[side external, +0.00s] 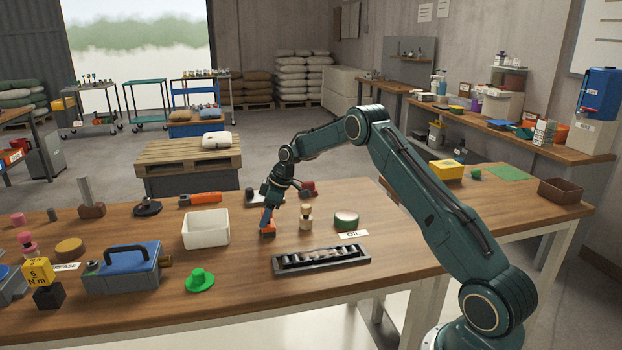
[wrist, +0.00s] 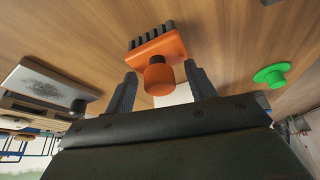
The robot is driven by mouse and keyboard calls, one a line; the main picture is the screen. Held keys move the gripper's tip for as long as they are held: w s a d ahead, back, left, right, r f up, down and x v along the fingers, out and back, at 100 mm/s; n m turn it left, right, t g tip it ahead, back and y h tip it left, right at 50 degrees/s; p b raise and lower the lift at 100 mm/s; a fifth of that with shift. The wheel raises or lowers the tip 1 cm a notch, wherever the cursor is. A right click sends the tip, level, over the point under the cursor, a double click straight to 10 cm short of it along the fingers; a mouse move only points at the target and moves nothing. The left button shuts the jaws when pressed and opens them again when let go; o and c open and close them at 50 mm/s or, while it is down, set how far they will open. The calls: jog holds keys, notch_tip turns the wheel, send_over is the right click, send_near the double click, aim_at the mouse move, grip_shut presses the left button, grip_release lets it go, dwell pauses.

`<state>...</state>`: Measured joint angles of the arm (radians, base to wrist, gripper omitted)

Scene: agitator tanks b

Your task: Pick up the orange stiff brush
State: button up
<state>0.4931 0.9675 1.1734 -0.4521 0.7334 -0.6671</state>
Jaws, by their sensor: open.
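The orange stiff brush (side external: 268,229) lies on the wooden bench, just right of the white bin. In the wrist view the brush (wrist: 158,52) shows an orange block, a round orange knob toward me and a row of dark bristles on its far side. My gripper (side external: 270,214) points down at the brush, and its lower end overlaps it in the side view. In the wrist view the gripper (wrist: 160,78) is open, with one finger on either side of the knob. Contact between fingers and brush cannot be told.
The white bin (side external: 206,229) stands left of the brush. A pale peg-like piece (side external: 306,217) stands close on the right, with a green-topped round tin (side external: 346,220) beyond it. A black rack (side external: 321,259) and a green knobbed piece (side external: 200,280) lie nearer the front edge.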

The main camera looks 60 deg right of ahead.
dwell(0.3)
jog(key=c, duration=1.1)
jog(key=shift+r, duration=0.1)
jog(key=shift+r, duration=4.95)
